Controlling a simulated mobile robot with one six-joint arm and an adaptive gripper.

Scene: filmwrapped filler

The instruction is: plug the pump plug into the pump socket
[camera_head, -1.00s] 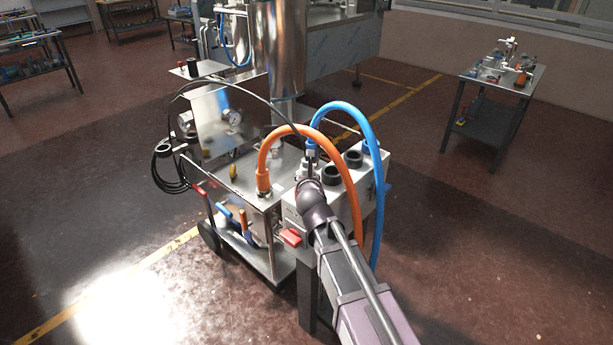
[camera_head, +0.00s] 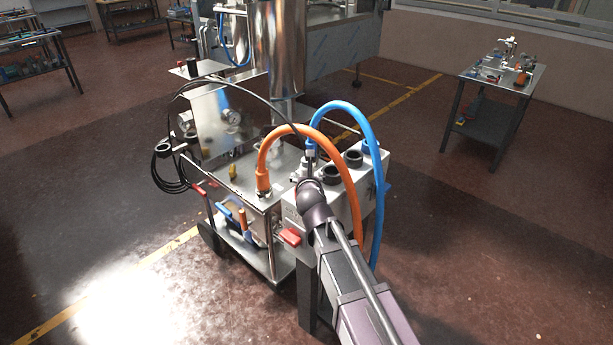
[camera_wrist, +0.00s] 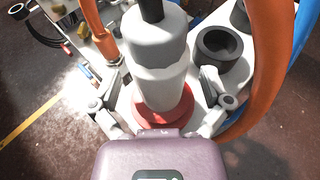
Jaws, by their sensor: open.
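The pump plug (camera_wrist: 157,45) is a pale grey-white stepped cylinder with a black cable from its top. In the wrist view it stands upright over a red ring (camera_wrist: 165,108) that looks like the pump socket's collar. How deep it sits is hidden. My gripper (camera_wrist: 160,82) is open, with one finger on each side of the plug and visible gaps between. In the head view, my wrist hides the fingers and most of the plug; the black cable (camera_head: 259,98) arcs in from the left.
An orange hose (camera_head: 293,130) and a blue hose (camera_head: 352,112) arch close around my arm. Black-rimmed round sockets (camera_wrist: 219,47) sit right of the plug on the pale box (camera_head: 347,195). A steel cart (camera_head: 215,180) with gauges stands at left. Open floor lies right.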

